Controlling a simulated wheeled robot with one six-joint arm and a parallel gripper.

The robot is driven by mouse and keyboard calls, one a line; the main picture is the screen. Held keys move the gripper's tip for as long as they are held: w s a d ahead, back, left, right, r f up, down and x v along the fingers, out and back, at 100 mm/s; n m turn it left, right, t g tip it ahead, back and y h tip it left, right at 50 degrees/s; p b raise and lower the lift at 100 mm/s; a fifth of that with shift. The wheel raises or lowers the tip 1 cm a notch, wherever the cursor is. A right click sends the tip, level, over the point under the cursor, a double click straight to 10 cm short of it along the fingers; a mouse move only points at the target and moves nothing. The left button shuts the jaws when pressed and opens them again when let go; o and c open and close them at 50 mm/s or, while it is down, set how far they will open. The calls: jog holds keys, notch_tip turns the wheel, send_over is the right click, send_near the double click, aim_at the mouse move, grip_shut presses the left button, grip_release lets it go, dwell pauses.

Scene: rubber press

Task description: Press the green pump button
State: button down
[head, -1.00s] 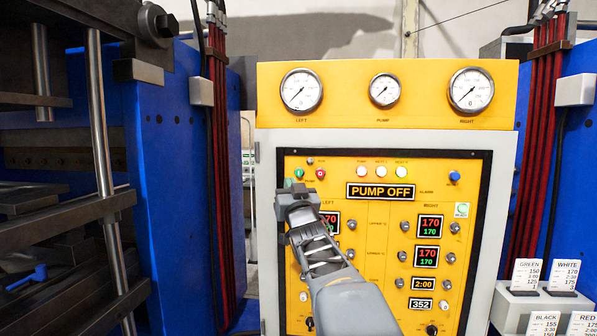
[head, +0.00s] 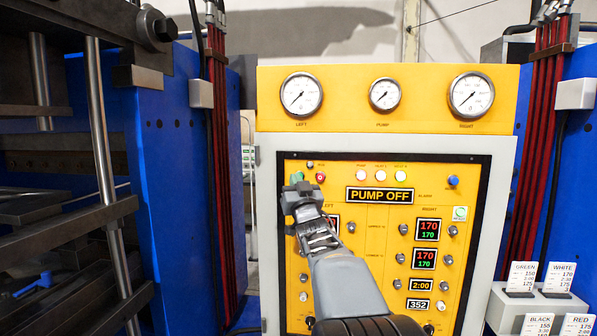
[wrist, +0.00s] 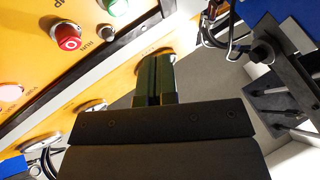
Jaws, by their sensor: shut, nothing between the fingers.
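The yellow control panel (head: 375,225) faces me, and its display (head: 380,195) reads PUMP OFF. The green button (head: 297,177) is at the panel's upper left, just left of a red button (head: 320,177). My gripper (head: 297,188) is shut and empty, raised right at the green button and partly covering it in the head view. In the wrist view the green button (wrist: 114,6) is at the top edge, above and left of my dark green fingertips (wrist: 158,60). The red button (wrist: 67,37) is farther left. I cannot tell whether the fingertips touch the panel.
Small indicator lamps (head: 380,175) and a blue button (head: 453,181) share the panel's top row. Knobs and red-green readouts (head: 428,230) lie below. Blue press frames (head: 165,190) stand at both sides. Label cards (head: 522,276) stand at lower right.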

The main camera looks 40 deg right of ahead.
jog(key=shift+w+d+p, duration=0.7)
jog(key=shift+w+d, duration=0.85)
jog(key=shift+w, duration=0.05)
jog(key=shift+w+d, duration=0.1)
dwell(1.1)
jog(key=shift+w+d, duration=0.2)
jog(key=shift+w+d, duration=0.6)
dwell(1.4)
jog(key=shift+a, duration=0.1)
dwell(0.3)
jog(key=shift+s+a+b, duration=0.75)
jog(key=shift+s+b, duration=0.1)
jog(key=shift+b, duration=0.25)
